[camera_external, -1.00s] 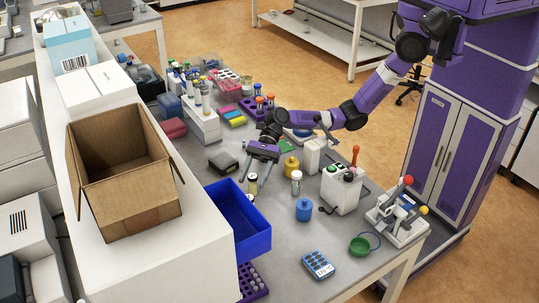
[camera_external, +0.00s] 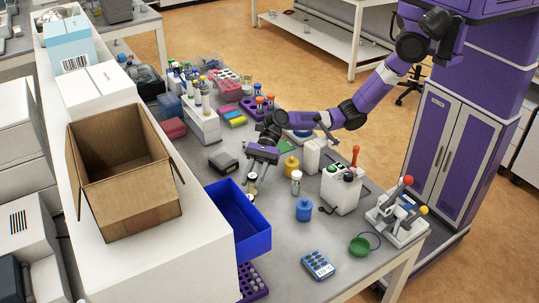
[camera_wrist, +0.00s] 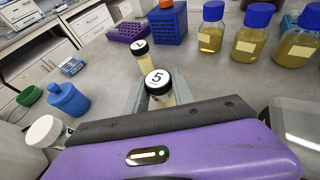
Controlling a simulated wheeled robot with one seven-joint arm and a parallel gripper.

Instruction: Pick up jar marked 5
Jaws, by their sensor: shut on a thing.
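The jar marked 5 (camera_wrist: 158,84) has a black lid with a white disc and a pale yellow body. In the wrist view it stands between the two grey fingers of my gripper (camera_wrist: 158,100), which are shut on it. Its lower part is hidden by my gripper. A similar jar marked 1 (camera_wrist: 140,52) stands just beyond it, apart from the fingers. In the external view my gripper (camera_external: 258,176) points down at the table beside the blue bin; the jars there are small and partly covered. I cannot tell whether the held jar touches the table.
The blue bin (camera_external: 238,222) is close by my gripper. A white-capped jar (camera_external: 296,183), a yellow bottle (camera_external: 291,167) and a blue bottle (camera_external: 304,209) stand to the right. A grey box (camera_external: 223,161) lies to the left. Blue-capped bottles (camera_wrist: 252,35) show in the wrist view.

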